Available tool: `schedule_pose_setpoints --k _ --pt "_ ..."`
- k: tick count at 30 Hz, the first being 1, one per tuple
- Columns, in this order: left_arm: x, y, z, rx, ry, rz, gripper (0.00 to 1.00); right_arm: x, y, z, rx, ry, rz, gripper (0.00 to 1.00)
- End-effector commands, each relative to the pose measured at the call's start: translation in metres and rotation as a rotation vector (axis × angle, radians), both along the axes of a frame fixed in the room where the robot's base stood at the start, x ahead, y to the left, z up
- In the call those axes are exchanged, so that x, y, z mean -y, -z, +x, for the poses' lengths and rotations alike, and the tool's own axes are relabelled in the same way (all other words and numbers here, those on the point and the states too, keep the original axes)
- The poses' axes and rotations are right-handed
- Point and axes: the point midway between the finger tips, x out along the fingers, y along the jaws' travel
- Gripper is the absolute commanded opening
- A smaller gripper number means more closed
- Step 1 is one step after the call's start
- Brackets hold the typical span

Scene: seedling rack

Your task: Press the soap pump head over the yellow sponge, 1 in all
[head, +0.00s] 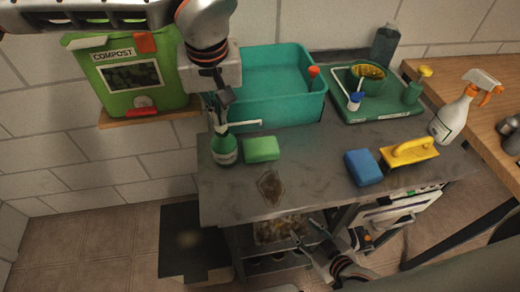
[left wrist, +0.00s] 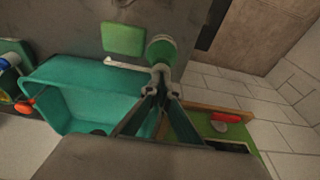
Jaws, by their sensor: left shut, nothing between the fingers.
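A green soap bottle (head: 224,152) stands upright on the grey counter, its long white pump nozzle (head: 247,123) pointing right. A green sponge (head: 262,149) lies right of the bottle. In the left wrist view, the nozzle (left wrist: 122,64) runs beside the sponge (left wrist: 123,39); the bottle (left wrist: 161,48) is just beyond my fingertips. My left gripper (head: 222,104) is shut and empty, just above the pump head, which it partly hides; I cannot tell whether they touch. I see no plain yellow sponge, only a yellow handled scrubber (head: 410,153) and a blue sponge (head: 363,168). My right gripper (head: 308,233) is open and empty, low before the counter.
A teal basin (head: 290,107) stands behind the bottle. A green tray (head: 378,112) holds a pot, brush and small bottle. A white spray bottle (head: 453,117) is at the right. A green compost bin (head: 130,80) is at the left. A brown stain (head: 270,187) marks clear counter.

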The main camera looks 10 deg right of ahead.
Motion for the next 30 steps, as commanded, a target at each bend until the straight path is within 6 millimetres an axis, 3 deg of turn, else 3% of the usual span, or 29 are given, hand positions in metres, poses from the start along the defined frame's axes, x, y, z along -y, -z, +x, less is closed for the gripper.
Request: schedule_pose_setpoints --k 10,30 --pt "-0.001 0.003 -0.001 -0.005 0.001 0.004 0.00 0.000 0.000 0.000 0.000 0.000 0.000 0.40" --pt "0.000 -0.029 -0.001 -0.003 0.001 0.002 0.00 0.000 -0.034 0.006 0.019 0.001 0.001 0.40"
